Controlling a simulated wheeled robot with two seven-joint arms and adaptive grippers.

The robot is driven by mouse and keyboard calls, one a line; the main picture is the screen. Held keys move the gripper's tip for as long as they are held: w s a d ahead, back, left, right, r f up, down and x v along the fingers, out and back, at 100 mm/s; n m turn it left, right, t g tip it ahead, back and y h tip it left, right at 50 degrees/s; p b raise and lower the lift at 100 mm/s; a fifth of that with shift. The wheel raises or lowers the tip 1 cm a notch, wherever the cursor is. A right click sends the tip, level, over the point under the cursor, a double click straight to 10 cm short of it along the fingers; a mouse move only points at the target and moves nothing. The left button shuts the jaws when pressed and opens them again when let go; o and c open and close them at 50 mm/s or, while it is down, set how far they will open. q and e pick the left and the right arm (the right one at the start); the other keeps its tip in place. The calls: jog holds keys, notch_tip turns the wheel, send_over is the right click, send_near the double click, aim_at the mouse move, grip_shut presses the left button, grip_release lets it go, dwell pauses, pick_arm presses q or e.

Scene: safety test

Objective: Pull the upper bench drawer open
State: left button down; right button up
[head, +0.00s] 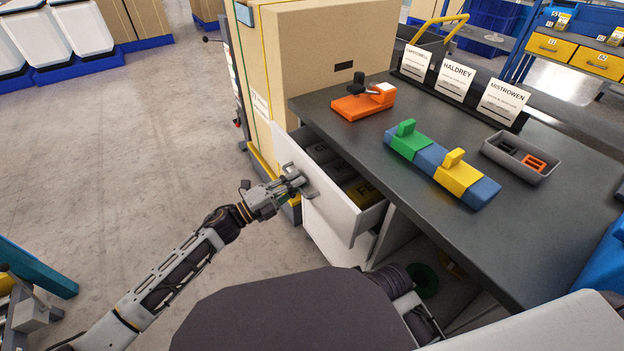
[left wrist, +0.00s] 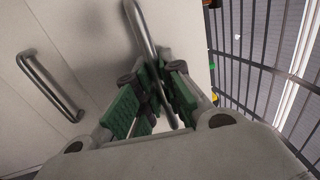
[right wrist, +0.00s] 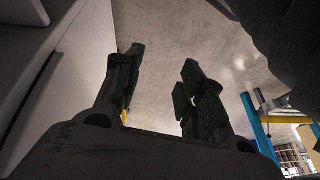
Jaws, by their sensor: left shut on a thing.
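The upper bench drawer (head: 335,207) is white-fronted and stands pulled out from under the dark bench top. Dark items with yellow lettering (head: 362,190) lie inside it. My left gripper (head: 296,181) is at the drawer front. In the left wrist view my left gripper (left wrist: 152,96) is shut on the drawer's metal bar handle (left wrist: 146,36), which runs between the green finger pads. A second bar handle (left wrist: 50,85) shows to the left on a pale front. My right gripper (right wrist: 160,72) shows in its wrist view with fingers apart and nothing between them.
The bench top (head: 420,222) carries an orange device (head: 362,103), a blue block with green and yellow parts (head: 440,165), a grey tray (head: 520,160) and name cards. A large carton (head: 310,60) stands behind the drawer.

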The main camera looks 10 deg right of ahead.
pick_arm(q)
jog(key=r+p+v, duration=0.2)
jog(key=v, duration=0.9)
jog(key=r+p+v, duration=0.2)
jog(key=v, duration=0.9)
jog(key=shift+s+a, duration=0.15)
jog(key=shift+a, duration=0.4)
pick_arm(e)
jog(key=shift+s+d+r+g+h, duration=0.2)
jog(key=shift+d+g+h, duration=0.15)
jog(key=shift+d, duration=0.2)
jog(key=shift+s+d+r+g+h, duration=0.15)
jog(key=shift+d+r+g+h, duration=0.15)
jog(key=shift+d, duration=0.25)
pick_arm(q)
jog(key=shift+r, duration=0.1)
pick_arm(e)
jog(key=shift+f, duration=0.1)
pick_arm(q)
jog(key=c, duration=1.5)
grip_release()
pick_arm(e)
jog(key=shift+s+f, duration=0.1)
jog(key=shift+s, duration=0.1)
jog(key=shift+s, duration=0.15)
